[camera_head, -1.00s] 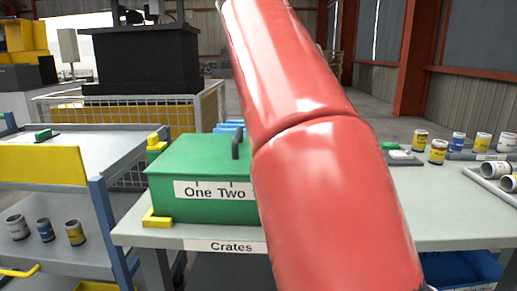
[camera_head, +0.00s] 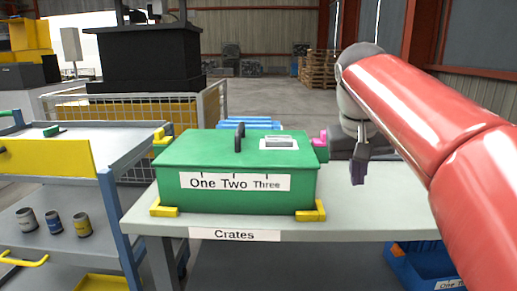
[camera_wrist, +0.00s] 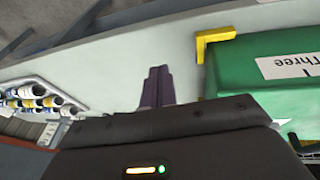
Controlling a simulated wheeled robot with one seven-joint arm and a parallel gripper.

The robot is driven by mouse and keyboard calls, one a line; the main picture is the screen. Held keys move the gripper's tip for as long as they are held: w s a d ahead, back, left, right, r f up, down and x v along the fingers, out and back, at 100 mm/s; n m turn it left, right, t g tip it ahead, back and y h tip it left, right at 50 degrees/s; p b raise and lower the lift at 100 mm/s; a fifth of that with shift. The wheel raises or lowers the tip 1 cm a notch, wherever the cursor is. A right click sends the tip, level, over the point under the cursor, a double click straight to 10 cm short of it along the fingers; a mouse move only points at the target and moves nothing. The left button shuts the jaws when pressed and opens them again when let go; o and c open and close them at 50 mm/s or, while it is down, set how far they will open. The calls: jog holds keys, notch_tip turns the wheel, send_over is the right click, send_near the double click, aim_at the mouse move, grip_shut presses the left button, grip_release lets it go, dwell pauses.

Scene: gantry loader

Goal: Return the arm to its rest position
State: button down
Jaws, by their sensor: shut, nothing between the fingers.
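My red arm reaches in from the right of the head view, and my gripper (camera_head: 358,172) hangs from its end, pointing down. It is just right of the green crate (camera_head: 190,208) and over the grey table (camera_head: 380,213). In the wrist view the two dark purple fingers of my gripper (camera_wrist: 157,84) are together with nothing between them. The green crate (camera_wrist: 285,90) is to their right in that view, apart from them.
Yellow corner brackets (camera_head: 311,211) hold the crate on the table. A pink item (camera_head: 320,144) is at the crate's right side. A grey cart (camera_head: 105,138) stands at left with several cans. Cans on a rack (camera_wrist: 38,100) show in the wrist view. A blue bin (camera_head: 425,268) is below the table.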

jog(key=s+a+f+t+y, duration=0.1)
jog(key=s+a+f, duration=0.1)
jog(key=s+f, duration=0.7)
jog(key=s+a+f+t+y, duration=0.1)
jog(key=s+f, duration=0.9)
jog(key=f, duration=0.1)
jog(key=shift+a+f+n, duration=0.35)
jog(key=shift+n, duration=0.05)
